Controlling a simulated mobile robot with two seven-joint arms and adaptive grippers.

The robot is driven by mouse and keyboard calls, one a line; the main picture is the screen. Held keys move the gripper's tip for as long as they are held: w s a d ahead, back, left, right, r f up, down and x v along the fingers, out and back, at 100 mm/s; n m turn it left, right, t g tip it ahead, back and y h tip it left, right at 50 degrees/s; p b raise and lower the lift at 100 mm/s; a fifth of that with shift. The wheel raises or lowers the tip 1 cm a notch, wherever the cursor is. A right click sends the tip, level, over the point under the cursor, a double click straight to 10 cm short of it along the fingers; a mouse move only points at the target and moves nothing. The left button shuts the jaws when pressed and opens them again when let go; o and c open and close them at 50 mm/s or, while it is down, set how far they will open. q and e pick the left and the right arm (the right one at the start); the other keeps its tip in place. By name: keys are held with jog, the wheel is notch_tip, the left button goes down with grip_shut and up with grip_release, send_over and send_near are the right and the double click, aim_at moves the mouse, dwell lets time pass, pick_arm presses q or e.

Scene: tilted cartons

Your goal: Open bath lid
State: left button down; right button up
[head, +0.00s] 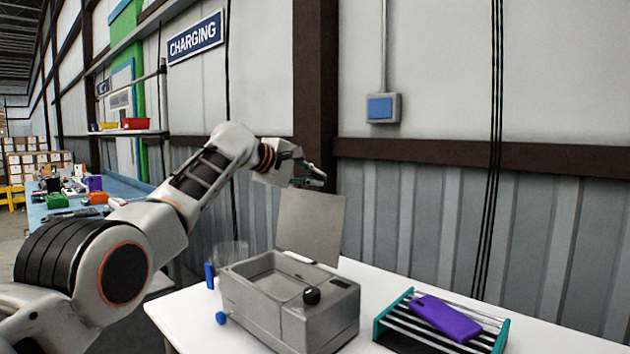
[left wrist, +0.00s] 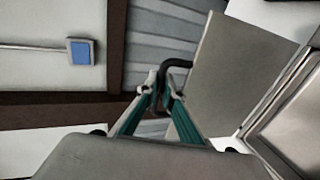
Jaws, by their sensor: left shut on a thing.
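The grey metal bath (head: 240,294) stands on the white table, with an open rectangular basin on top and a black knob (head: 312,296) at its front right. Its flat grey lid (head: 310,228) stands roughly upright at the back of the basin; it also shows in the left wrist view (left wrist: 232,70). My left gripper (head: 314,180) is at the lid's upper edge. In the left wrist view its teal fingers (left wrist: 160,96) are closed around the dark lid handle (left wrist: 178,65). My right gripper is not in view.
A rack of metal bars with teal ends (head: 380,325) stands right of the bath, with a purple phone-like object (head: 445,318) on it. A clear beaker (head: 232,252) and a blue item (head: 209,275) are behind left. The wall is close behind.

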pick_arm(q)
jog(key=shift+r, duration=0.25)
jog(key=c, duration=2.2)
grip_release()
jog(key=shift+a+f, duration=0.1)
jog(key=shift+f, duration=0.1)
jog(key=shift+s+a, duration=0.1)
jog(key=shift+s, duration=0.1)
jog(key=shift+v, duration=5.8)
